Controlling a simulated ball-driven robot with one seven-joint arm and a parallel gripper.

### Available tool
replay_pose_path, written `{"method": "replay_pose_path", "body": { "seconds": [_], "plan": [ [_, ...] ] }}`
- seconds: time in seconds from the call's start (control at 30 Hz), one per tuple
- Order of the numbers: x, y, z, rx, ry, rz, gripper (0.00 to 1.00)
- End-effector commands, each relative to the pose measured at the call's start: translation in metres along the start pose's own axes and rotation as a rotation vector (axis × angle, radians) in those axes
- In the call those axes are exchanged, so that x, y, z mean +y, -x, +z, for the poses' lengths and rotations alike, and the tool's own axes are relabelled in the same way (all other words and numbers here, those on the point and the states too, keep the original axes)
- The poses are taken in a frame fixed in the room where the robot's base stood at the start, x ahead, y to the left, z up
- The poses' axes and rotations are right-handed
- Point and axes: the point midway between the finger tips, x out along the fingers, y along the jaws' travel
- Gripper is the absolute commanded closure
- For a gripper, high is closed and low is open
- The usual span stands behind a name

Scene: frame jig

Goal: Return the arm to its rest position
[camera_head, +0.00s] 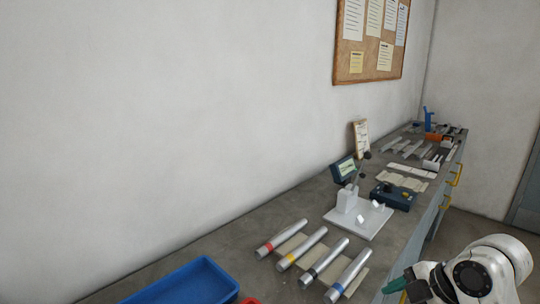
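My white and grey arm reaches in at the bottom right of the head view. A dark part with a teal tip, apparently the edge of my gripper (398,287), shows at its left end by the bench's front edge. Most of it is cut off by the bottom of the picture, so its fingers and anything between them cannot be made out.
Several silver tubes with coloured bands (318,264) lie in a row on the grey bench (231,229). A blue tray (190,284) is at the front left. A white-based jig (358,218) and a dark box (393,196) stand behind. Open floor lies right of the bench.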

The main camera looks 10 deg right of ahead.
Motion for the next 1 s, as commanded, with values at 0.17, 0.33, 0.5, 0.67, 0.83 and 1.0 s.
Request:
{"method": "replay_pose_path", "body": {
  "seconds": [0.17,0.33,0.5,0.67,0.83,1.0],
  "plan": [
    [-0.051,-0.055,-0.036,0.039,-0.382,-0.005,0.41],
    [-0.121,-0.092,-0.050,-0.010,-0.752,-0.044,0.41],
    [-0.208,-0.110,-0.045,-0.150,-1.094,-0.076,0.41],
    [-0.287,-0.104,-0.025,-0.340,-1.347,-0.059,0.41],
    [-0.337,-0.085,-0.001,-0.499,-1.495,0.003,0.41],
    [-0.353,-0.075,0.009,-0.558,-1.543,0.037,0.41]
  ]
}}
